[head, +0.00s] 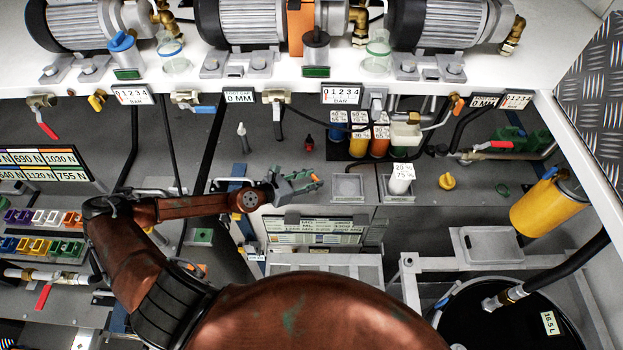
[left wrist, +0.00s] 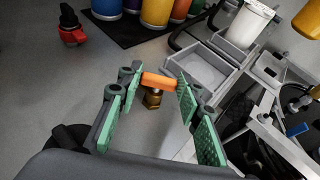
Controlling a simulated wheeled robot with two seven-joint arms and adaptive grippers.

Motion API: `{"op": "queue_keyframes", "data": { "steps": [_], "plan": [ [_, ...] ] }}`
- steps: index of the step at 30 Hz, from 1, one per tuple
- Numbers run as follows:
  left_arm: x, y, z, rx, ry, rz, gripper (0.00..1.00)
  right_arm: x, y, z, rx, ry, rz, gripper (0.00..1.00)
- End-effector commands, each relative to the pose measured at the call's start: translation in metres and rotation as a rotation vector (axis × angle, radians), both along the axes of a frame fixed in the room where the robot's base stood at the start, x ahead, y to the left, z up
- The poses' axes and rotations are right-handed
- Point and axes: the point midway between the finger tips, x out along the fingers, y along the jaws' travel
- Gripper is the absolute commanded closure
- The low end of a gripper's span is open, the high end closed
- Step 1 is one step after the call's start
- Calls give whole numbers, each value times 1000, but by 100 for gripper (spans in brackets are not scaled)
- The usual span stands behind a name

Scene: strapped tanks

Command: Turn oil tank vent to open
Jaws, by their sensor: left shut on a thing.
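My left gripper (head: 303,182) reaches in from the left over the grey worktop, in the middle of the head view. In the left wrist view its green-padded fingers (left wrist: 160,86) stand on both sides of an orange handle (left wrist: 158,81) and are shut on it. The handle sits crosswise on a brass fitting (left wrist: 153,99). In the head view only a small orange spot shows at the fingertips. What the fitting is mounted on is hidden, and no label on it can be read. My right gripper is not in view.
Several coloured tanks (head: 379,144) stand on a black mat behind the gripper. A red valve (head: 308,143) is left of them. A grey tray (head: 348,187) and a white container (head: 400,180) are to the right. A black drum (head: 515,315) stands at the lower right.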

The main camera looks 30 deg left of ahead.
Motion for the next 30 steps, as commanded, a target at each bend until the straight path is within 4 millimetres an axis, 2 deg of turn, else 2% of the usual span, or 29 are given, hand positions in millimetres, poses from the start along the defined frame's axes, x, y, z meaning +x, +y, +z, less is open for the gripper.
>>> {"op": "queue_keyframes", "data": {
  "steps": [5,17,30],
  "plan": [
    [1,0,0,-1,0,0,91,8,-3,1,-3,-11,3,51],
    [1,-2,1,-4,-2,41,91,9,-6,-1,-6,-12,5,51],
    [-1,-6,2,-5,-1,228,91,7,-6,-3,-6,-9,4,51]
  ]
}}
